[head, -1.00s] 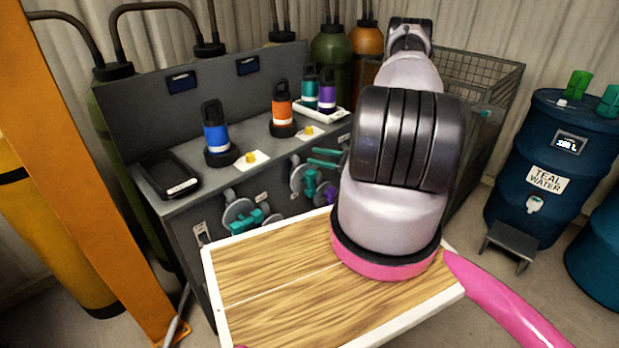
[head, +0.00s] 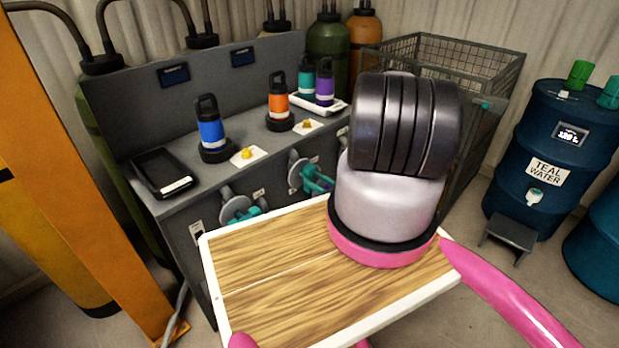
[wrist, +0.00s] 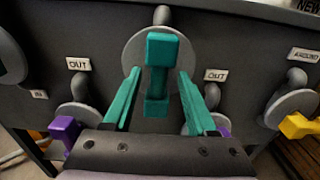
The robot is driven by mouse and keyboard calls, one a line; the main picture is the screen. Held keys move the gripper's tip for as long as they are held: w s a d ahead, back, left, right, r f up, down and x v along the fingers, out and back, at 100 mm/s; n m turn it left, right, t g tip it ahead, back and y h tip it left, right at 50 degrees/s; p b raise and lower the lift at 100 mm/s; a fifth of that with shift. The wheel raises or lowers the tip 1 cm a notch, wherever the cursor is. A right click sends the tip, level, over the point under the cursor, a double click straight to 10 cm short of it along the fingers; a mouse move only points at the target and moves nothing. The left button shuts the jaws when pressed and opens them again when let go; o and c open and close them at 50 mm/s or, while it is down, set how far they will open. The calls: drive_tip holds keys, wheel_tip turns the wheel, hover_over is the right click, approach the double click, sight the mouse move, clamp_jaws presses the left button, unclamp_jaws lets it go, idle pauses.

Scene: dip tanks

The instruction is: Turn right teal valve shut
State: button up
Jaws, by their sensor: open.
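The right teal valve (wrist: 157,88) has a blocky teal handle on a round grey disc on the cabinet front; in the wrist view the handle stands upright. My gripper (wrist: 159,73) is open, with one teal finger on each side of the handle and a gap on both sides. In the head view the right valve's grey disc (head: 297,170) shows, with teal parts of finger and handle overlapping in front of it. My arm hides the rest of the gripper there. The left teal valve (head: 240,212) is partly hidden behind the wooden board.
Purple valves (wrist: 66,130) sit low on both sides, and a yellow valve (wrist: 297,126) is at the right. Bottles, including a blue one (head: 210,130), stand on the grey cabinet top (head: 188,205). A wire cage (head: 455,60) and a teal-water barrel (head: 550,150) are to the right.

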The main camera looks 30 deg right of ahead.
sight(312, 178)
drive_tip(key=shift+x, duration=1.5)
clamp_jaws()
